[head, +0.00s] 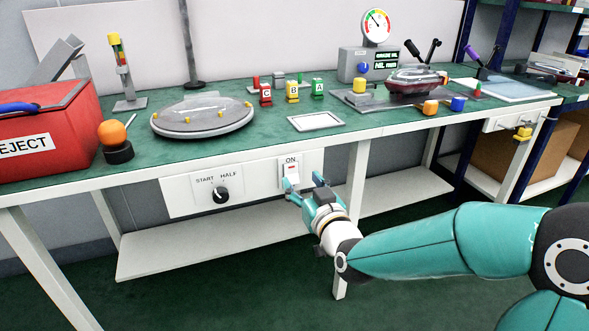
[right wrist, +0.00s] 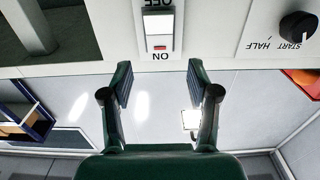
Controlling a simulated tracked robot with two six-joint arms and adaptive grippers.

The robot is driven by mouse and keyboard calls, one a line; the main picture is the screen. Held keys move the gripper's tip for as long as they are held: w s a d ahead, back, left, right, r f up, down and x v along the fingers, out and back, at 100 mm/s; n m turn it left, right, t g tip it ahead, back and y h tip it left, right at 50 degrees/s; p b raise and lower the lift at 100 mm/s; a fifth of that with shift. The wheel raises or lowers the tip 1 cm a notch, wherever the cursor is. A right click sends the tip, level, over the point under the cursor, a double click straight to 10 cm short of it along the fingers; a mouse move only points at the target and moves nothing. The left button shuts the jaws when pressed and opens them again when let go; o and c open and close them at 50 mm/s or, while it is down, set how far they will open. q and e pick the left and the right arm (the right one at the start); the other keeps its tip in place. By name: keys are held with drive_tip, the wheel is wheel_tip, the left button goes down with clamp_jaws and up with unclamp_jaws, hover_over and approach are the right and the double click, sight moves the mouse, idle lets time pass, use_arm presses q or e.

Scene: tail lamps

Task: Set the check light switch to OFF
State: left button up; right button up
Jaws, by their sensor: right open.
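The check light switch (head: 291,169) is a white rocker on a pale plate on the table's front edge, with ON above it in the head view. In the right wrist view, which is upside down, the switch (right wrist: 158,25) has a small red mark beside the ON label, and the OFF label is cut by the top edge. My right gripper (head: 304,182) is open and empty, just in front of and below the switch. Its fingers (right wrist: 158,78) are spread either side of the switch's line, apparently apart from it. My left gripper is not in view.
A START/HALF knob (head: 220,195) sits on a panel left of the switch. A table leg (head: 354,185) stands to the right. On the green bench are a red REJECT bin (head: 45,130), a round turntable (head: 203,113) and a white-framed pad (head: 316,121). A lower shelf (head: 215,243) runs below.

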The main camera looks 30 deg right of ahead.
sight(292, 167)
drive_tip(key=shift+x, duration=2.7)
drive_tip(key=shift+s, duration=0.1)
